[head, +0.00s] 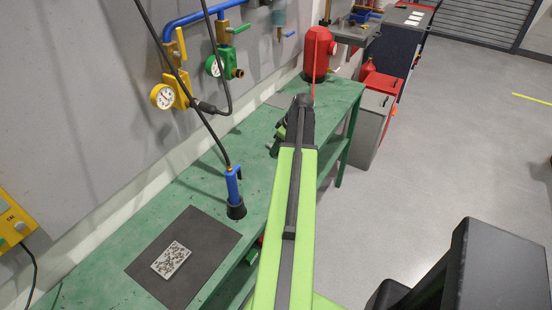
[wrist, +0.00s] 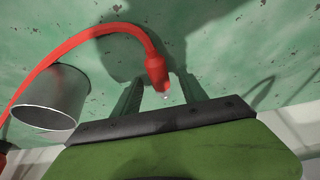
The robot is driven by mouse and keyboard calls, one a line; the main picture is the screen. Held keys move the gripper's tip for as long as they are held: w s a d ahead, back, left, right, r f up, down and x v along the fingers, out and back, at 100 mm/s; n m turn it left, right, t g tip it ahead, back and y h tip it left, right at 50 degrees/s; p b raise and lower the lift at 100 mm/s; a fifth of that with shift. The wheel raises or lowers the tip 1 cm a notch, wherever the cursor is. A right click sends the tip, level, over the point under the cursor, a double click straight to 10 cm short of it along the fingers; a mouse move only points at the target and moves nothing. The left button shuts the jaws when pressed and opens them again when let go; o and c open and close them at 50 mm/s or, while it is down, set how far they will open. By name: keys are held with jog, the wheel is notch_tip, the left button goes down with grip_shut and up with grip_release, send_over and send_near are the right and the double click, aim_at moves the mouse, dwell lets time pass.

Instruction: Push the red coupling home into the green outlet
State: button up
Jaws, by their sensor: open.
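The red coupling (wrist: 156,70) shows in the wrist view on the end of a red hose (wrist: 95,36), with its small metal tip towards my gripper. My gripper (wrist: 160,80) is open, with one dark green finger on each side of the coupling. I cannot tell whether either finger touches it. In the head view my gripper (head: 280,138) is low over the green bench, partly behind my arm, and the coupling is hidden. The green outlet (head: 226,71), with a gauge beside it, is on the wall panel above the bench.
A metal cup (wrist: 50,96) stands left of the coupling. A yellow outlet (head: 175,92) with a black hose is on the wall. A red cylinder (head: 317,55) stands at the far end.

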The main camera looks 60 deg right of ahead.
grip_shut()
dwell(0.3)
